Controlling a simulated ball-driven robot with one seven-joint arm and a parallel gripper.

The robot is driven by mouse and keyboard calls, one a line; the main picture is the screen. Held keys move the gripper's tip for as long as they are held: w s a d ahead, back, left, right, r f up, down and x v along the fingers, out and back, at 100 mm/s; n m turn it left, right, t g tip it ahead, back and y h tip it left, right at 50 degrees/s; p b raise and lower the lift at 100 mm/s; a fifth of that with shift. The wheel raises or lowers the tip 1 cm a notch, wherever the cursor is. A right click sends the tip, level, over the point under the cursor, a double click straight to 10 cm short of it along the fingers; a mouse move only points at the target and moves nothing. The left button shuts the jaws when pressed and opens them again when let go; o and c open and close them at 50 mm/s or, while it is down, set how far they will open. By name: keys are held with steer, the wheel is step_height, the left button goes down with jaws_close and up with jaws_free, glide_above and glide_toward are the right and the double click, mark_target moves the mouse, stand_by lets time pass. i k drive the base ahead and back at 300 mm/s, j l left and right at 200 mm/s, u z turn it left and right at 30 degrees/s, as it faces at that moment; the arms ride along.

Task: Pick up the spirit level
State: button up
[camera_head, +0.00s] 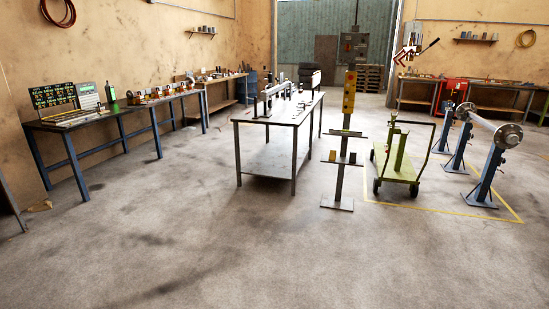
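I cannot pick out the spirit level with certainty; things on the benches are small at this distance. The central metal table (268,158) carries a long pale bar-like item (276,89) raised above its top, with several small dark pieces around it. A tall narrow yellow piece (349,92) with dark and red spots stands upright above a grey stand (338,187) right of the table; I cannot tell what it is. My gripper is not in view.
A long bench (95,120) with several items lines the left wall. The foreground floor (240,255) is clear.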

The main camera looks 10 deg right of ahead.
mark_target(341, 132)
steer(key=i+l+z, duration=0.35)
steer(key=i, duration=0.55)
steer(key=i+z, duration=0.35)
steer(key=i, duration=0.6)
steer(key=i+l+u, duration=0.1)
steer(key=i, duration=0.85)
steer(key=i+l, duration=0.15)
steer(key=i, duration=0.75)
steer(key=i+l+u, duration=0.1)
steer(key=i+u, duration=0.15)
steer(key=i, duration=0.25)
steer(key=i+l, duration=0.1)
steer(key=i, duration=0.8)
steer(key=i+l+u, duration=0.1)
steer(key=i, duration=0.75)
